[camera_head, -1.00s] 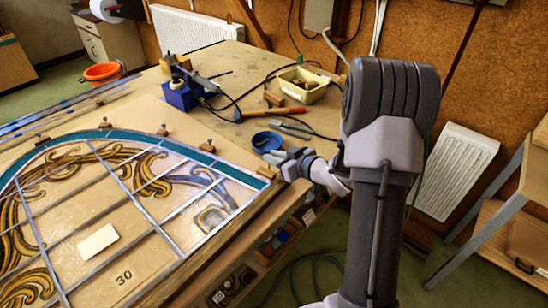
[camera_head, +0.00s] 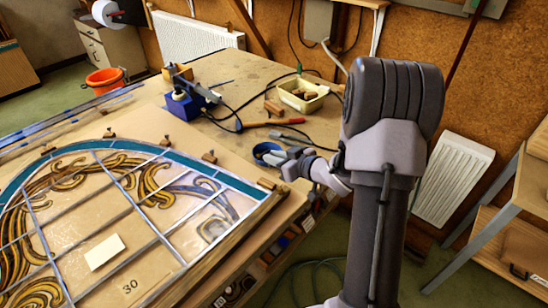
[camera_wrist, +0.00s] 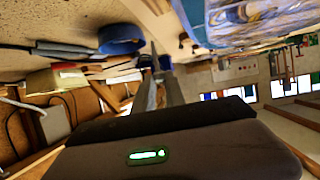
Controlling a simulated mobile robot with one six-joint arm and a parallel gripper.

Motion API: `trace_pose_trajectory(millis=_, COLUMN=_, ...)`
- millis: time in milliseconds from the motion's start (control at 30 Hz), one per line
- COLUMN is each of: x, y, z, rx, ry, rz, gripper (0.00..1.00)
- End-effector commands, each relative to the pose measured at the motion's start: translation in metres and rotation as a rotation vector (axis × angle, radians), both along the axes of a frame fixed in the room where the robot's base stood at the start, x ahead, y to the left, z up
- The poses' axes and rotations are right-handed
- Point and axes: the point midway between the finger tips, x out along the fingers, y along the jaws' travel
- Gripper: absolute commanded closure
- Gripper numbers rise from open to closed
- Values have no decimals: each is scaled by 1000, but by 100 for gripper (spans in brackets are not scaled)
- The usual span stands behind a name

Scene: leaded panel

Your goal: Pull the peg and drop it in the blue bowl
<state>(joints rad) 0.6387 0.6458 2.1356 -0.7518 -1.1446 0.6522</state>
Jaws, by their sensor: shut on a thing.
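The blue bowl (camera_head: 266,148) stands on the bench near its right edge; it also shows in the wrist view (camera_wrist: 122,39), left of the fingers. My gripper (camera_head: 271,157) is just in front of the bowl and overlaps its near side in the head view. In the wrist view my gripper (camera_wrist: 156,58) is shut, its fingers close together. The peg between them is too small and hidden to make out. Other small brown pegs stand along the panel's arched edge, one (camera_head: 266,184) at the near right corner and one (camera_head: 209,157) further left.
The leaded panel (camera_head: 128,215) fills the bench's left and front. An orange bucket (camera_head: 105,81) is at the back left.

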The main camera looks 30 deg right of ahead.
Motion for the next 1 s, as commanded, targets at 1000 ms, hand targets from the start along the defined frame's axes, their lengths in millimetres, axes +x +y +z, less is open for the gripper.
trace_pose_trajectory(millis=1000, x=95, y=-54, z=4, rx=1, ry=0, rz=0, gripper=100)
